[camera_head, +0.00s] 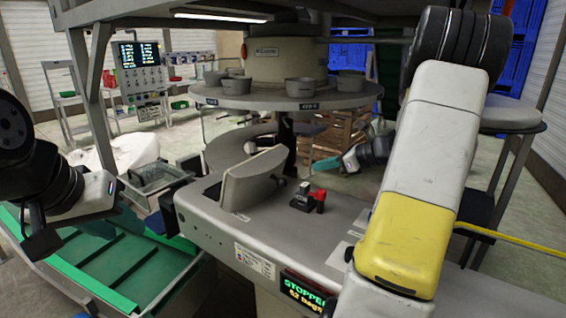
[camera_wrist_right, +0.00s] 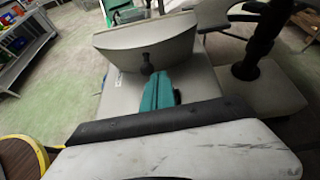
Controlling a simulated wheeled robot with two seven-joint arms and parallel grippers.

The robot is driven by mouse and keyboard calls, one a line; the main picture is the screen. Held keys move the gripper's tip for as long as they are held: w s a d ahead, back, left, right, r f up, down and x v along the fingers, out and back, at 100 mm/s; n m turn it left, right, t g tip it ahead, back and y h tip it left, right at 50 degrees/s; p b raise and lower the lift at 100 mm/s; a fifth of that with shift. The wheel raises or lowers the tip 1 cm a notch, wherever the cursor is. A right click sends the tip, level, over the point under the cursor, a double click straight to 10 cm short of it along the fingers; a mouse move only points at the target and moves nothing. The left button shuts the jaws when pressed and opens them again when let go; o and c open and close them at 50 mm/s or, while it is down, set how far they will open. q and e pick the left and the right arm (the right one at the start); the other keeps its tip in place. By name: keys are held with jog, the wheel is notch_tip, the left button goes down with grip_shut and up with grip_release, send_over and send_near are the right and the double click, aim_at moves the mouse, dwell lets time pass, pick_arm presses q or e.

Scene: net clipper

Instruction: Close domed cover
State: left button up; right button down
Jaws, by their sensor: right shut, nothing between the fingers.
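The domed cover (camera_head: 256,178) is a pale grey curved shell standing raised and tilted on the grey machine top (camera_head: 340,212). In the right wrist view the cover (camera_wrist_right: 145,48) lies beyond my gripper, with a small dark knob (camera_wrist_right: 147,65) on the facing side. My right gripper (camera_head: 349,160) has teal fingers and is shut and empty, to the right of the cover in the head view. In the wrist view its fingers (camera_wrist_right: 158,92) point toward the knob; I cannot tell whether they touch. My left gripper (camera_head: 42,240) hangs at the far left, away from the cover; its jaws are unclear.
A red button and dark switch box (camera_head: 308,197) stand on the machine top right of the cover. A lit display (camera_head: 303,290) reads "STOPPED". A green conveyor (camera_head: 120,265) runs at lower left. A round table with pots (camera_head: 300,98) stands behind.

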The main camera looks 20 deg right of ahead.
aim_at(279, 164)
jog(key=x, duration=0.8)
jog(key=shift+w+a+f, duration=0.2)
jog(key=shift+a, duration=0.1)
jog(key=shift+w+a+r, duration=0.3)
jog(key=shift+w+a, duration=0.35)
jog(key=shift+w, duration=0.1)
jog(key=shift+w+a+r, duration=0.3)
jog(key=shift+w+a, duration=0.4)
jog(key=shift+w, duration=0.05)
jog(key=shift+w+a+r+g, duration=0.3)
jog(key=shift+w+r, duration=0.05)
jog(key=shift+r, duration=0.15)
